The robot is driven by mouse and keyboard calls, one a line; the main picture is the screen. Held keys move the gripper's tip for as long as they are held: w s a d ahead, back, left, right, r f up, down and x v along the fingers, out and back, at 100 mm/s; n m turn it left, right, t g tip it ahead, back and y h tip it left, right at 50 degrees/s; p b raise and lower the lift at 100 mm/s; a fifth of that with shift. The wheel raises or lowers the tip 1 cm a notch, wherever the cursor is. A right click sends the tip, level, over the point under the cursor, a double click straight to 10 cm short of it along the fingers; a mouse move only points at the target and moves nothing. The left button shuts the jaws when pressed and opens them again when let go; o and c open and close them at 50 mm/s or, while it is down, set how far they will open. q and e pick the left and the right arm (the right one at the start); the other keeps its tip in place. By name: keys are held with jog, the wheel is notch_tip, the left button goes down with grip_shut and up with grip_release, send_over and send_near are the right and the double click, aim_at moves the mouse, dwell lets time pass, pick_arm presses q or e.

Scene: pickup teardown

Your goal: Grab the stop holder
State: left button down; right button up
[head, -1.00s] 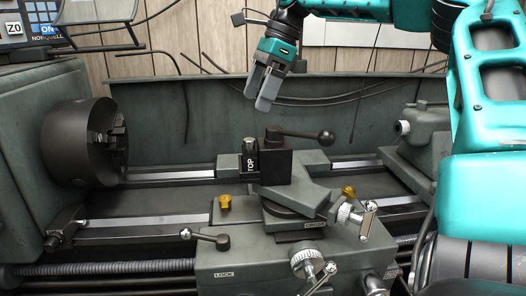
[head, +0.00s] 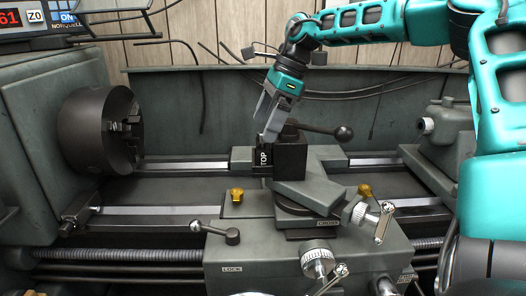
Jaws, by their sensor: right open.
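The stop holder appears to be the small black block marked "TOP" (head: 263,157), at the left side of the dark tool post (head: 291,158) on the lathe's cross slide. My right gripper (head: 267,128) points down just above this block, with its grey fingers close to the block's upper end. The fingers are open; whether they touch or straddle the block cannot be told from this angle. The fingertips partly hide the block's top. My left gripper is not in view.
A lever with a black ball knob (head: 343,133) sticks out right of the tool post, close to my gripper. The chuck (head: 101,130) stands at left and the tailstock (head: 447,135) at right. Yellow knobs (head: 237,195) and handwheels (head: 317,262) sit in front.

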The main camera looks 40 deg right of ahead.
aim_at(257, 144)
jog(key=x, duration=0.4)
jog(key=shift+d+f, duration=0.15)
jog(key=shift+d, duration=0.15)
jog(key=shift+c, duration=0.5)
jog(key=shift+w, duration=0.1)
jog(key=c, duration=1.3)
